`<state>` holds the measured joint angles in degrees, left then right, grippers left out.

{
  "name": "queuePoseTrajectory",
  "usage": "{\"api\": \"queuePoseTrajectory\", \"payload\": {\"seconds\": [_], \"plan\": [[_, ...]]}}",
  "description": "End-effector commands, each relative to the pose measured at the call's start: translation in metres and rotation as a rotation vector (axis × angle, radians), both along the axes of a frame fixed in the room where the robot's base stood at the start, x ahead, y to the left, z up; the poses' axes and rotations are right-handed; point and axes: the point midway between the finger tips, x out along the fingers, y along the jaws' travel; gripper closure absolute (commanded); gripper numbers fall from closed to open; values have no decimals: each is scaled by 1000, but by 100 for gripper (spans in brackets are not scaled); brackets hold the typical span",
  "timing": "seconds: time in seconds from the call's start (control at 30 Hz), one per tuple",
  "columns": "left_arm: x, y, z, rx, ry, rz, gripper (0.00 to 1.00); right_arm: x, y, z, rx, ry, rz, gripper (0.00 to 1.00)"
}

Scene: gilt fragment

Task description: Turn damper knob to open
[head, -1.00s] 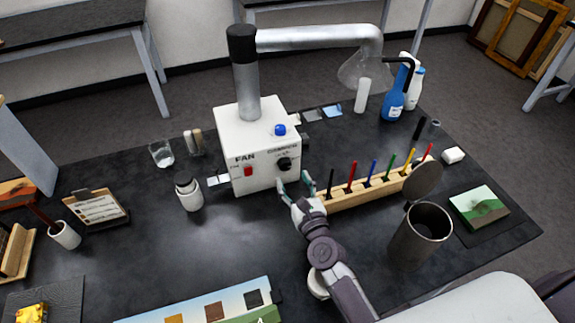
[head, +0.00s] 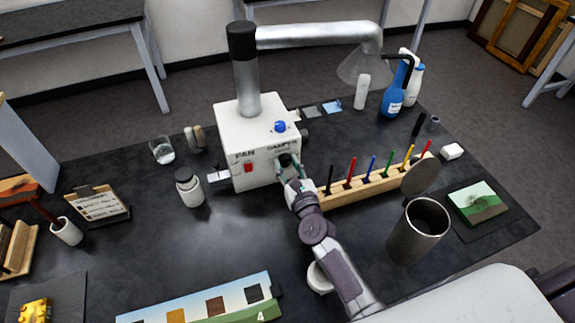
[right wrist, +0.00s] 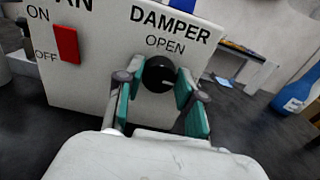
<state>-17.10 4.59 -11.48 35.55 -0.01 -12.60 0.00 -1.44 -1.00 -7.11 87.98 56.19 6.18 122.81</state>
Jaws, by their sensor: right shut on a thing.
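The damper knob (right wrist: 159,74) is a round black knob on the front of the white fan box (head: 241,118), below the printed words DAMPER and OPEN. Its white mark points to the lower right in the right wrist view, not up at OPEN. My right gripper (right wrist: 157,88) has its teal-padded fingers on both sides of the knob and is shut on it. In the head view the right gripper (head: 288,170) covers part of the knob. My left gripper is not in view.
A red fan switch (right wrist: 67,43) sits left of the knob, and a blue button (head: 280,127) is on the box top. A wooden rack (head: 350,190) with several coloured sticks stands close right of my right gripper. A metal canister (head: 418,232) is farther right.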

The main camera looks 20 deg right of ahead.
Motion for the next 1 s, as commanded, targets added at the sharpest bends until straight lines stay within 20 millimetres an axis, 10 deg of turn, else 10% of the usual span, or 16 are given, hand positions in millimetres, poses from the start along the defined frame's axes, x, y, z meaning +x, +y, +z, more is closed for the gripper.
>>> {"api": "queuePoseTrajectory", "payload": {"seconds": [1.0], "plan": [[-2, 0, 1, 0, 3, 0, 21, 0, 2, -1, -576, -19, 0, 97]]}}
